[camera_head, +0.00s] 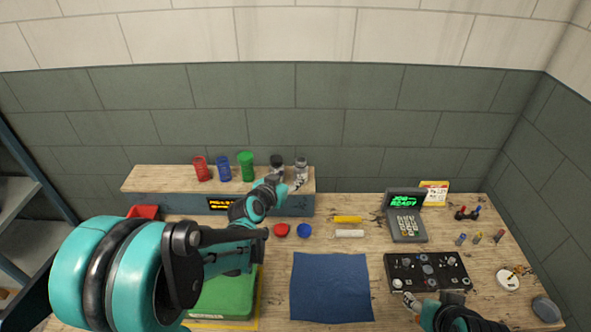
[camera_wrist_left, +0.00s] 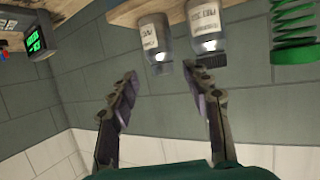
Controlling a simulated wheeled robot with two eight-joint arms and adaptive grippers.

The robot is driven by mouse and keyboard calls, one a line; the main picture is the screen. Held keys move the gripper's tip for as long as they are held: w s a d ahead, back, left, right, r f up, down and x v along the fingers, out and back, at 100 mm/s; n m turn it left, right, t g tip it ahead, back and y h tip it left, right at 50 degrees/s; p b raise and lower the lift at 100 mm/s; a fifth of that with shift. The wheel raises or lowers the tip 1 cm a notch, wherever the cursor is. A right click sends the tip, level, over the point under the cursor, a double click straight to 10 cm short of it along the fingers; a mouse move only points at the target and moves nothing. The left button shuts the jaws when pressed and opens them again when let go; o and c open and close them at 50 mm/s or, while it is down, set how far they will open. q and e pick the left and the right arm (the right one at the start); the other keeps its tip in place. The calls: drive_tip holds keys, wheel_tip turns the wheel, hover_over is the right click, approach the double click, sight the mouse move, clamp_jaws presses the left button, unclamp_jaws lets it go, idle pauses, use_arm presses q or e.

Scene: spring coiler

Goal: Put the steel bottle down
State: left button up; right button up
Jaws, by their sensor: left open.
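Two small labelled bottles stand upright side by side on the raised wooden shelf (camera_head: 150,178): a dark-topped one (camera_head: 277,162) and a greyer one (camera_head: 301,167), which looks like the steel bottle. In the left wrist view, which is upside down, the greyer bottle (camera_wrist_left: 153,38) is left of the dark-capped one (camera_wrist_left: 207,25). My left gripper (camera_head: 297,184) is open and empty, just in front of the bottles; its spread fingers (camera_wrist_left: 160,80) touch neither clearly. My right gripper (camera_head: 411,301) is low at the black control panel's front edge; its jaws are too small to judge.
Red (camera_head: 201,168), blue (camera_head: 223,168) and green (camera_head: 246,166) springs stand left of the bottles. A blue cloth (camera_head: 331,288), the black control panel (camera_head: 428,266) and a keypad terminal (camera_head: 407,227) occupy the bench. Red and blue caps lie before the shelf.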

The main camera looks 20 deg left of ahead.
use_arm(q)
drive_tip(key=s+d+g, duration=0.2)
drive_tip(key=s+g, duration=0.1)
drive_tip(key=s, duration=1.1)
drive_tip(key=s+d+n+g+y, duration=0.1)
drive_tip(key=s+d+g, duration=0.1)
drive_tip(key=s, duration=1.1)
drive_tip(key=shift+s+f+g+y, duration=0.3)
drive_tip(key=shift+s+f+g, duration=0.1)
drive_tip(key=shift+g, duration=0.4)
drive_tip(key=shift+d, duration=0.1)
